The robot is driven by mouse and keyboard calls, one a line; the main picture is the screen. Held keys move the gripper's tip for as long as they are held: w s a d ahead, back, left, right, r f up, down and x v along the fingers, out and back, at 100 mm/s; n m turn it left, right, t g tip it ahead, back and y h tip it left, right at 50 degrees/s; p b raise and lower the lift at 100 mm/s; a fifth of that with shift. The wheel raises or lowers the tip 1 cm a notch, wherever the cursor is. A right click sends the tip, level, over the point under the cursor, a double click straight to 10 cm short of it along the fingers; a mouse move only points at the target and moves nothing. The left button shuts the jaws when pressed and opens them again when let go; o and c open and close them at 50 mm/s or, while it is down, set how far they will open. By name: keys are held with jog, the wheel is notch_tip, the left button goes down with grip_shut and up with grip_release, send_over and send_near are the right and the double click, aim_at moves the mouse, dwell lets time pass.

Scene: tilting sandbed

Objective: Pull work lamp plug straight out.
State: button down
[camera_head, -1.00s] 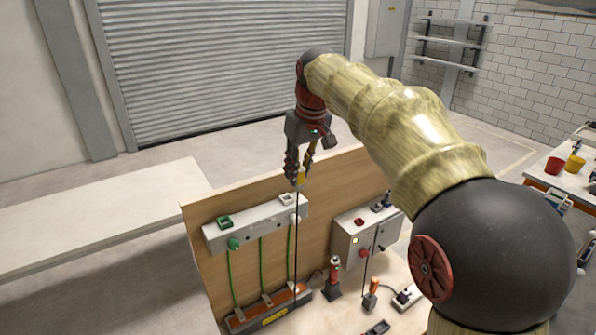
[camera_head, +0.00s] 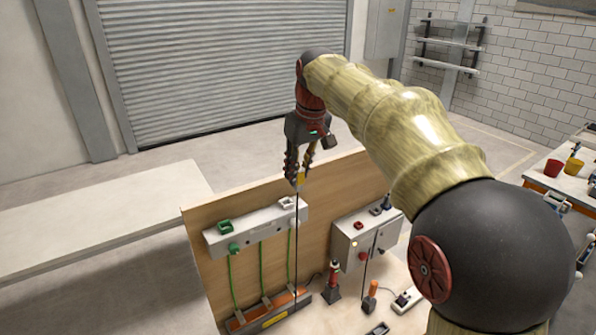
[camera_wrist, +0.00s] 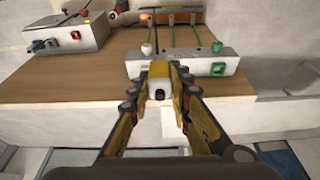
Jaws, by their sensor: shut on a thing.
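My gripper (camera_head: 299,178) is shut on a yellow plug (camera_wrist: 159,71), which shows between its fingertips in both views. A thin black cable (camera_head: 297,240) hangs from the plug, down in front of the board. A white socket strip (camera_head: 257,227) is mounted on the upright wooden board, with a green and a white fitting on it; it also shows in the wrist view (camera_wrist: 200,64). In the head view the gripper and plug are above the strip's right end, and the plug looks apart from it.
A grey control box (camera_head: 352,243) with a red button stands right of the strip. A red-and-black tool (camera_head: 334,281) and an orange-handled tool (camera_head: 371,297) stand on the bench below. A long pale table (camera_head: 100,215) is at left.

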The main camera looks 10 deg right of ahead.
jog(key=shift+r, duration=0.15)
jog(key=shift+r+p, duration=0.75)
jog(key=shift+p, duration=0.05)
jog(key=w+a+p, duration=0.2)
jog(key=w+p, duration=0.4)
jog(key=w, duration=0.1)
jog(key=shift+w+a, duration=0.25)
jog(key=shift+w, duration=0.1)
